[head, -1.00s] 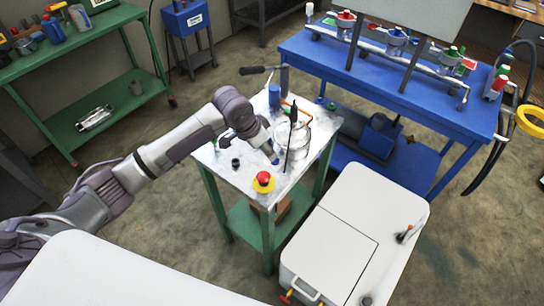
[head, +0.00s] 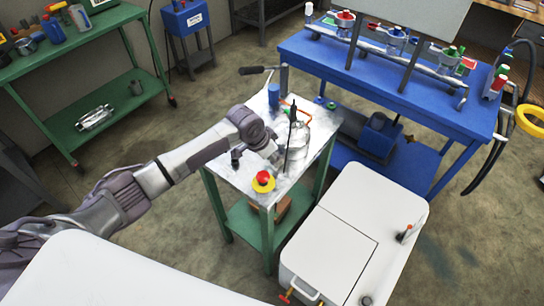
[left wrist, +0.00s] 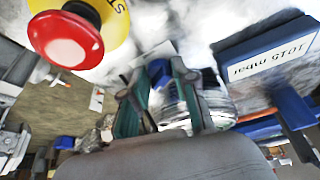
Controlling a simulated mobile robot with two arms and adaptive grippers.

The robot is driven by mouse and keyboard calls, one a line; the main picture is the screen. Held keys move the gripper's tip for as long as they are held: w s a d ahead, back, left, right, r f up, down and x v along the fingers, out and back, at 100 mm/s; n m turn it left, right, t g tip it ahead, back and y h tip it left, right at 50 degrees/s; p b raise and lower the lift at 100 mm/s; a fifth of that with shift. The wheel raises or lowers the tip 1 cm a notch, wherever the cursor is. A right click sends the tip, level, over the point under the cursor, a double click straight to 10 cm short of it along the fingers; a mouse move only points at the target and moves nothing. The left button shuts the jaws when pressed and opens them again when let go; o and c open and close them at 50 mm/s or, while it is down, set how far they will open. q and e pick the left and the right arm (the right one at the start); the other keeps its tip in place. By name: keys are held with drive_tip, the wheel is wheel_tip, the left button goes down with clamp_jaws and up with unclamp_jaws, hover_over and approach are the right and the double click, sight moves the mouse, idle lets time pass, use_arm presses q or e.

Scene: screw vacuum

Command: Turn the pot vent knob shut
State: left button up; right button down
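The pot (head: 299,131) is a shiny silver, partly see-through vessel on the small metal-topped table. My left gripper (head: 277,154) is close to its left side, and the head view is too coarse to tell whether they touch. In the left wrist view, the two teal-padded fingers of my left gripper (left wrist: 157,93) stand apart, with the pot (left wrist: 212,104) beside the right finger. A small blue piece (left wrist: 159,72) shows between the fingertips; I cannot tell whether it is the vent knob or whether the fingers touch it. My right gripper is out of view.
A red button on a yellow base (head: 263,181) sits at the table's front and shows large in the left wrist view (left wrist: 70,38). A dark upright post (head: 291,140) stands before the pot. A blue cylinder (head: 274,95) is behind. A white cabinet (head: 365,215) stands front right.

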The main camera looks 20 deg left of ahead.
use_arm(q)
clamp_jaws()
drive_tip(key=shift+r+p, duration=0.15)
drive_tip(key=shift+p, duration=0.3)
drive_tip(key=n+p, duration=0.2)
drive_tip(key=n+y+p, duration=0.1)
drive_tip(key=p, duration=0.1)
drive_tip(key=n+y+p, duration=0.1)
drive_tip(key=n+p, duration=0.1)
drive_tip(key=p, duration=0.1)
drive_tip(key=shift+s+d+r+n+t, duration=0.1)
drive_tip(key=shift+d+r+n+t, duration=0.05)
drive_tip(key=shift+d+n+t, duration=0.2)
drive_tip(key=n+y+p, duration=0.1)
drive_tip(key=n+p, duration=0.1)
drive_tip(key=n, duration=0.1)
drive_tip(key=shift+d, duration=0.1)
drive_tip(key=shift+f+n+y, duration=0.2)
drive_tip(key=shift+n+y, duration=0.2)
drive_tip(key=shift+n, duration=0.35)
drive_tip(key=shift+p, duration=0.3)
drive_tip(key=o, duration=0.8)
unclamp_jaws()
